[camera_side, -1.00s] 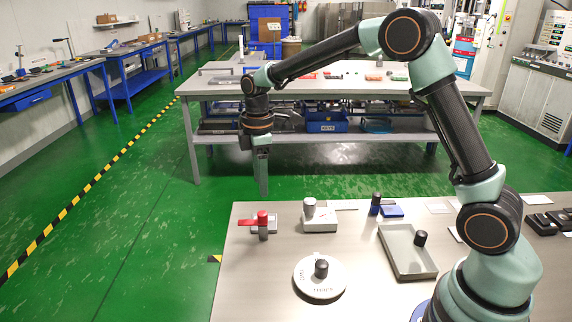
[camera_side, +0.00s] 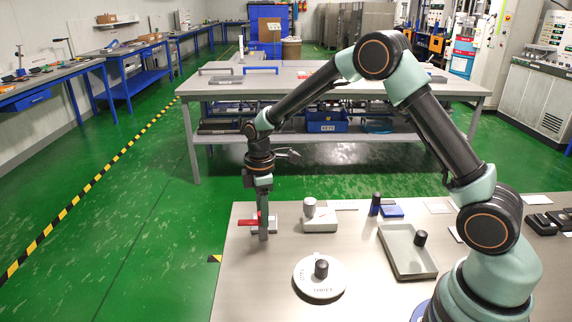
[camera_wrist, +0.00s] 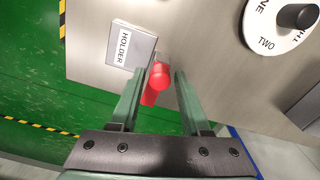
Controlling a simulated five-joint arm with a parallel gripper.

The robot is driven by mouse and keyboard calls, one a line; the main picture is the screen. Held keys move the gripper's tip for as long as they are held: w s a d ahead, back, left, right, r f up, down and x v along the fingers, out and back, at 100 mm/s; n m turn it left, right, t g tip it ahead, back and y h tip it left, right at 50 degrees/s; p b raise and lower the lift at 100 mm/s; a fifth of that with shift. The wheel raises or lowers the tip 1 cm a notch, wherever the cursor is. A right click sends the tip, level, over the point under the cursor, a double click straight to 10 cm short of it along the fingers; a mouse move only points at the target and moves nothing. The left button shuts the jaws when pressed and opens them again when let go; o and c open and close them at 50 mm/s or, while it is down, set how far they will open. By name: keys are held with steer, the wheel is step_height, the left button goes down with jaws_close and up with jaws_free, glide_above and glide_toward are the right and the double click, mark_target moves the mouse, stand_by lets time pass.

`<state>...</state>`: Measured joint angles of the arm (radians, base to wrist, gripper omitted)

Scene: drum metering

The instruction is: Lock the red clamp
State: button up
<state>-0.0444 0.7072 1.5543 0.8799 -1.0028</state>
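The red clamp (camera_side: 249,220) stands near the left edge of the near table, its red lever pointing left in the side view. In the wrist view the red clamp (camera_wrist: 157,82) lies between my two fingers, with a gap to each. My gripper (camera_side: 263,232) points straight down over the clamp and hides part of it in the side view. In the wrist view my gripper (camera_wrist: 157,90) is open, one finger on each side of the red knob. A grey block labelled HOLDER (camera_wrist: 131,46) is beside the clamp.
A round white dial (camera_side: 320,291) with number words and a black knob is to the right of the clamp. A grey block with a round knob (camera_side: 320,223) stands behind the dial. A grey tray (camera_side: 392,264) lies farther right. Bare tabletop surrounds the clamp's front.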

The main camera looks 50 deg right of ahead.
jaws_close()
steer(key=shift+m, duration=0.3)
steer(key=m, duration=0.8)
steer(key=shift+r+m, duration=0.1)
steer(key=shift+m, duration=0.3)
steer(key=m, duration=0.4)
steer(key=shift+m, duration=2.2)
